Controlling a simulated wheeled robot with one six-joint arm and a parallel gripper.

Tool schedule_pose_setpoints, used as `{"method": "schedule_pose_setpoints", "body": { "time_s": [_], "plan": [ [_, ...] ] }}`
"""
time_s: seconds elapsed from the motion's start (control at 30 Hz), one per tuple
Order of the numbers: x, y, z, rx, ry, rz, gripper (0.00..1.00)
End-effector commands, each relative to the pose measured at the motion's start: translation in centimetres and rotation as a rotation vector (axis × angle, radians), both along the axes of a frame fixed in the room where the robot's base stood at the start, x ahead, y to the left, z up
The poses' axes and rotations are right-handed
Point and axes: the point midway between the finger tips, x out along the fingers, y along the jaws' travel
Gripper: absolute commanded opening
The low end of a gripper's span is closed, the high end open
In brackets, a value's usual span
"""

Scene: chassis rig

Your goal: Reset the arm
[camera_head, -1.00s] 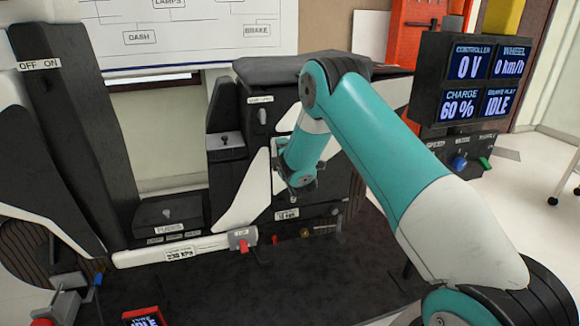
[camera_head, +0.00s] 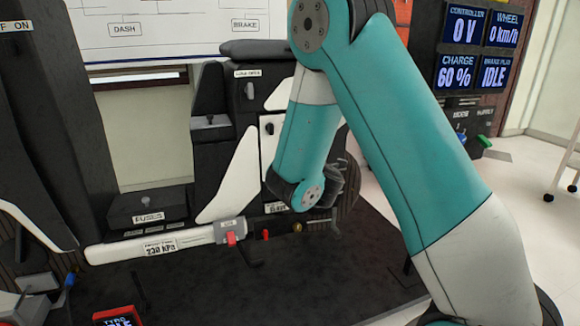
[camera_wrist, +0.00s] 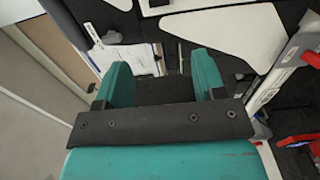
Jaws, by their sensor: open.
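My arm reaches in from the lower right in the head view and bends at a raised elbow, with its forearm hanging down in front of the black and white chassis rig (camera_head: 236,185). My gripper is mostly hidden behind the wrist in the head view. In the wrist view, my gripper (camera_wrist: 157,80) shows two teal fingers spread apart with nothing between them. Past the fingers are dark and white panels of the rig.
A white bar with a pressure label (camera_head: 165,246) and red clip (camera_head: 231,239) lies low across the rig. A fuses box (camera_head: 149,208) stands left. The display panel (camera_head: 478,45) is at upper right. A small red-framed display (camera_head: 118,317) is at the bottom. The dark mat (camera_head: 300,275) has free room.

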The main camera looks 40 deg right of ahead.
Motion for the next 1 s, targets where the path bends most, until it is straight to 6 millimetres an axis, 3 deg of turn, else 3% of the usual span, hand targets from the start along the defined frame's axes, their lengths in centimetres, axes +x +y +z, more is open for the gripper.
{"method": "schedule_pose_setpoints", "body": {
  "time_s": [0.77, 0.87, 1.0],
  "plan": [
    [-0.9, 0.1, 0.1, 0.032, -0.001, -0.016, 0.64],
    [-1.5, -0.3, 0.2, 0.165, 0.006, -0.082, 0.64],
    [-3.5, 0.7, -1.1, 0.545, 0.086, -0.227, 0.64]
  ]
}}
